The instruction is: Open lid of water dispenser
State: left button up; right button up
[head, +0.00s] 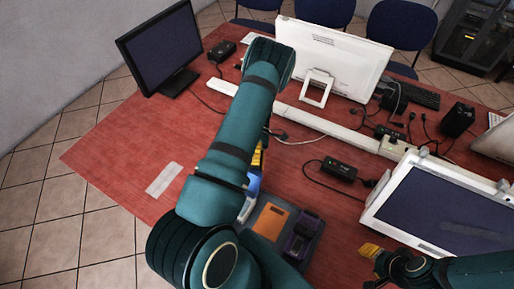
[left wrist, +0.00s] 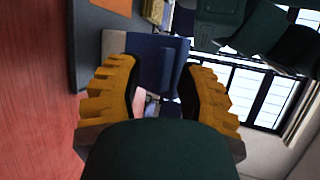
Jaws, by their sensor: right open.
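I cannot pick out a water dispenser for certain. A small blue object (head: 253,184) stands at the edge of a grey tray (head: 251,217), partly hidden by my left arm. My left gripper (head: 258,156) is mostly hidden behind that arm; only a bit of yellow finger shows, close to the blue object. In the left wrist view its two yellow fingers (left wrist: 160,68) are apart, with a dark blue piece (left wrist: 152,58) showing between and beyond the tips. I cannot tell whether they touch it. My right gripper (head: 371,250) is open at lower right, beside a white-framed monitor (head: 440,205).
An orange flat piece (head: 270,222) and a dark purple device (head: 302,236) lie on the tray. The red table (head: 120,150) also holds a black monitor (head: 160,48), a white monitor (head: 330,58), cables and a black adapter (head: 338,170). The table's left part is mostly clear.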

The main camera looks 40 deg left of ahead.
pick_arm(q)
jog(key=v, duration=1)
jog(key=shift+w+a, duration=0.2)
jog(key=shift+a, duration=0.05)
jog(key=shift+r, duration=0.1)
